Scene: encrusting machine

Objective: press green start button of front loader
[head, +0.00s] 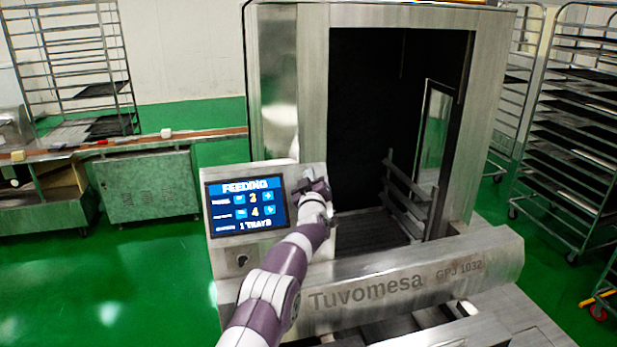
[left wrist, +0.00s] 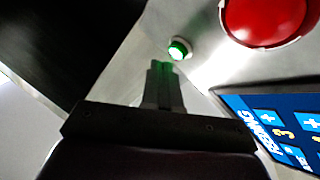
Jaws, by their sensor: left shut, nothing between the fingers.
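The green start button (left wrist: 179,49) shows in the left wrist view, small and round in a pale ring on the metal panel. My left gripper (left wrist: 162,68) is shut and empty, its fingertips just short of the button in that picture, with a green tint on them. I cannot tell whether they touch it. In the head view, my left gripper (head: 316,186) is at the right part of the control panel (head: 290,174) of the front loader (head: 390,275), and it hides the button. My right gripper is out of view.
A large red button (left wrist: 262,18) sits beside the green one. The screen (head: 245,206) reading "FEEDING" is left of my gripper in the head view. A dark opening (head: 375,110) lies behind the panel. Tray racks (head: 575,130) stand at the right.

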